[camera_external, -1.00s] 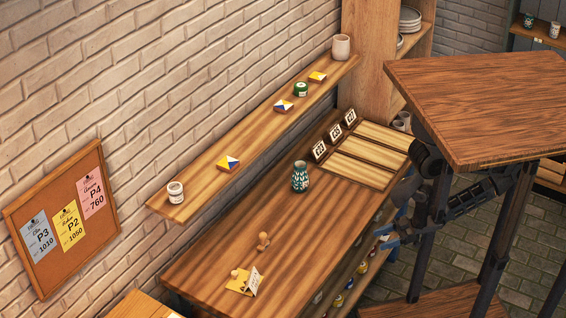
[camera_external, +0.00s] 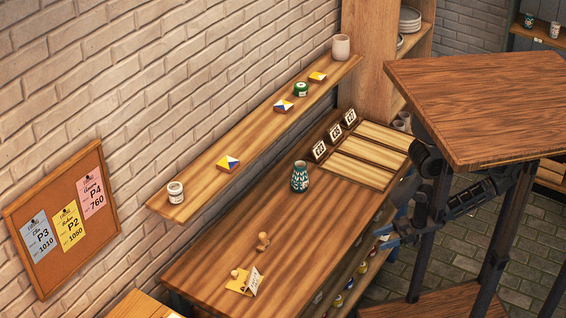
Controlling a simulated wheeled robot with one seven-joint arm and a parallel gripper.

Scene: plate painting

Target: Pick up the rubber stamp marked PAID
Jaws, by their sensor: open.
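A wooden stamp with a knob handle (camera_external: 263,241) stands on the long wooden table. A second small wooden knob-shaped piece (camera_external: 235,273) is on a yellow pad or card (camera_external: 237,287) nearer the table's front-left end, beside a small standing white card (camera_external: 254,281). No PAID mark is readable on either piece, so I cannot tell which one bears it. My gripper (camera_external: 391,239) is open and empty, off the table's right edge, well apart from both pieces. Its fingertips are small and partly unclear.
A patterned teal vase (camera_external: 300,176) stands mid-table, with a compartmented wooden tray (camera_external: 361,156) and price cards behind it. A wall shelf (camera_external: 253,127) with cups and small boxes runs above the table's left side. A tall brown table (camera_external: 485,105) partly hides my arm.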

